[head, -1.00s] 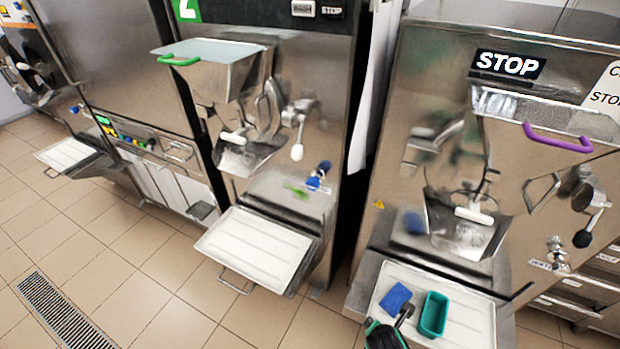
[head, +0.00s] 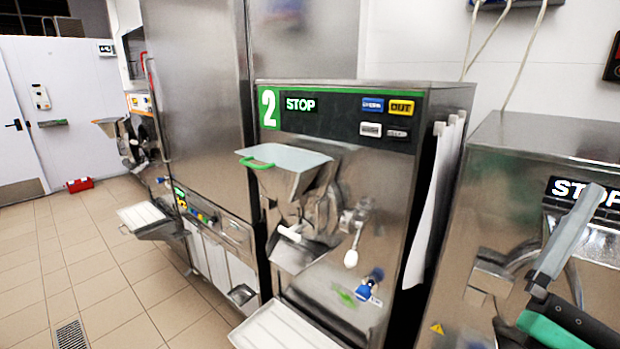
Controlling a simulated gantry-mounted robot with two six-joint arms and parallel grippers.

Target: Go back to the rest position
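One of my grippers, black and green (head: 562,322), shows at the lower right edge and appears to be my right one. A long grey flat piece stands up at a slant beside it, in front of the right-hand freezer. I cannot tell whether that piece is a finger or something held. Both fingertips cannot be made out, so its opening is unclear. My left gripper is not in view.
Batch freezer number 2 (head: 345,200) stands in the middle, with a green-handled hopper lid (head: 285,158) and white tray (head: 285,328). Another steel freezer (head: 545,135) is at right. Tiled floor (head: 105,290) is open at left. A red box (head: 80,185) lies farther back.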

